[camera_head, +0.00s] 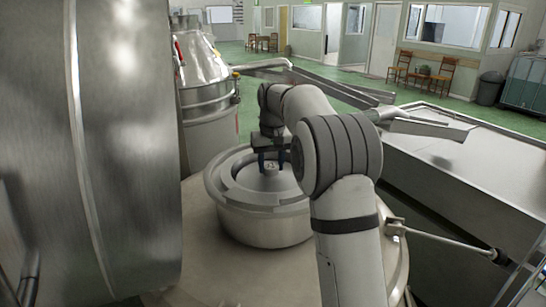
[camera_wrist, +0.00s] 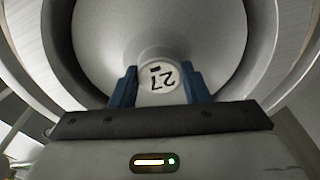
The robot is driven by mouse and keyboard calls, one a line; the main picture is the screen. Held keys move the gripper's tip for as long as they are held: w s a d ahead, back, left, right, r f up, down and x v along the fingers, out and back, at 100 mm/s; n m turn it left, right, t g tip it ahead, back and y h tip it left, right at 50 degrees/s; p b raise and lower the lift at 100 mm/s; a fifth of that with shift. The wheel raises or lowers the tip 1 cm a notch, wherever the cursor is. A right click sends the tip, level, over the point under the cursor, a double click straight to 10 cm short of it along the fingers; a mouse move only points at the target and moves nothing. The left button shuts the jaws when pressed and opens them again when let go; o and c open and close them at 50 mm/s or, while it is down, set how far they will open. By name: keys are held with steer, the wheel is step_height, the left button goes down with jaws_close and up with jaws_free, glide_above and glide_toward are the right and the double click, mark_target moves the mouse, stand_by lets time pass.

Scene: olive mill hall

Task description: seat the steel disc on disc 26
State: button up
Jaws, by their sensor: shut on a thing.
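The steel disc (camera_wrist: 105,40) is a round, smooth grey plate with a pale centre knob (camera_wrist: 160,82) marked 27, upside down in the wrist view. My gripper (camera_wrist: 160,88) is shut on this knob, one blue finger on each side. In the head view my gripper (camera_head: 270,164) points down over the middle of a round steel vessel (camera_head: 262,228), with the knob between its fingers. The disc lies within the vessel's rim outline; I cannot tell whether it rests on anything or hangs above. No disc marked 26 is visible; anything under the held disc is hidden.
The vessel stands on a broad round steel top (camera_head: 190,245). A large steel drum (camera_head: 120,140) rises close on the left, and a steel cone-topped tank (camera_head: 205,85) stands behind. A long steel bench (camera_head: 470,165) and a metal chute (camera_head: 330,85) lie to the right and behind.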

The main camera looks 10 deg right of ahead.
mark_target(271, 176)
steer(key=shift+w+f+b, duration=0.1)
steer(key=shift+f+b, duration=1.15)
steer(key=shift+f, duration=1.05)
steer(key=shift+f+b, duration=0.3)
steer(key=shift+f, duration=0.25)
steer(key=o, duration=1.3)
steer(key=shift+o, duration=0.2)
steer(key=shift+f, duration=0.1)
